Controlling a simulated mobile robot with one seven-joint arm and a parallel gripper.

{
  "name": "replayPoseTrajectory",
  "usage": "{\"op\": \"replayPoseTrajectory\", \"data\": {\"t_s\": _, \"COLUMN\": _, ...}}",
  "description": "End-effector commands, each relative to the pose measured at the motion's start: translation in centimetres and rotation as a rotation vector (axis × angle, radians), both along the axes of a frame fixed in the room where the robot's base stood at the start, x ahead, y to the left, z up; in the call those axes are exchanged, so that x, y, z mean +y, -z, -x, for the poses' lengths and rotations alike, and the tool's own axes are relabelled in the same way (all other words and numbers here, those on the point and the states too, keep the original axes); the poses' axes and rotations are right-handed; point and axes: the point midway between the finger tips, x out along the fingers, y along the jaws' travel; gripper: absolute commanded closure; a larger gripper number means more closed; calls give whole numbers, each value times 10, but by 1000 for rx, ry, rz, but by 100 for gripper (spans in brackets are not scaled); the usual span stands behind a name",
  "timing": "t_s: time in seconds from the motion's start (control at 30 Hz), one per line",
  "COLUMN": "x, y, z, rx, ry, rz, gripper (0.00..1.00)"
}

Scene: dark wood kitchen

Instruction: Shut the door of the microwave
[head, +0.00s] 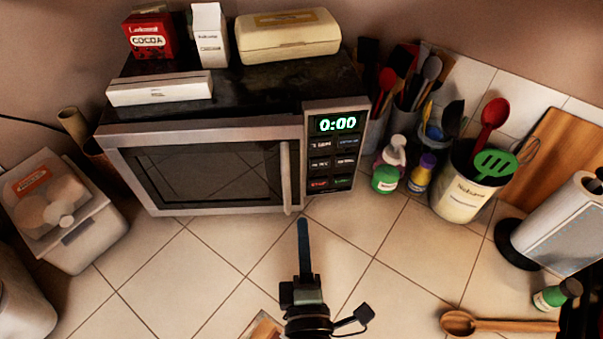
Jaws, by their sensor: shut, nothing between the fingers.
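The microwave (336,155) stands against the back wall, silver with a dark top and a lit display reading 0:00. Its door (205,128) has a dark window and lies flush, or almost flush, with the front; I cannot tell whether a small gap is left. The upright handle (286,177) is at the door's right edge. My gripper (303,226) is shut and empty, pointing at the microwave from the front, just below and right of the handle's lower end. I cannot tell whether it touches the microwave.
A cocoa box (149,37), a white carton (210,36), a cream case (288,35) and a flat white box (160,88) sit on top. A white container (60,210) stands left. Bottles (386,178) and a utensil crock (460,197) stand right. The tiled counter in front is mostly clear.

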Motion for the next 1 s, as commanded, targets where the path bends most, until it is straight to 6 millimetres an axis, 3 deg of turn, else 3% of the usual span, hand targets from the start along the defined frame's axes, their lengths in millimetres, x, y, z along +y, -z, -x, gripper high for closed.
{"op": "replayPoseTrajectory", "data": {"t_s": 0.4, "x": 4, "y": -3, "z": -72, "rx": -2, "ry": 1, "rz": -1, "gripper": 100}}
{"op": "replayPoseTrajectory", "data": {"t_s": 0.6, "x": 5, "y": -1, "z": -98, "rx": -1, "ry": 1, "rz": 1, "gripper": 100}}
{"op": "replayPoseTrajectory", "data": {"t_s": 1.0, "x": 6, "y": 0, "z": -112, "rx": 0, "ry": 1, "rz": 0, "gripper": 100}}
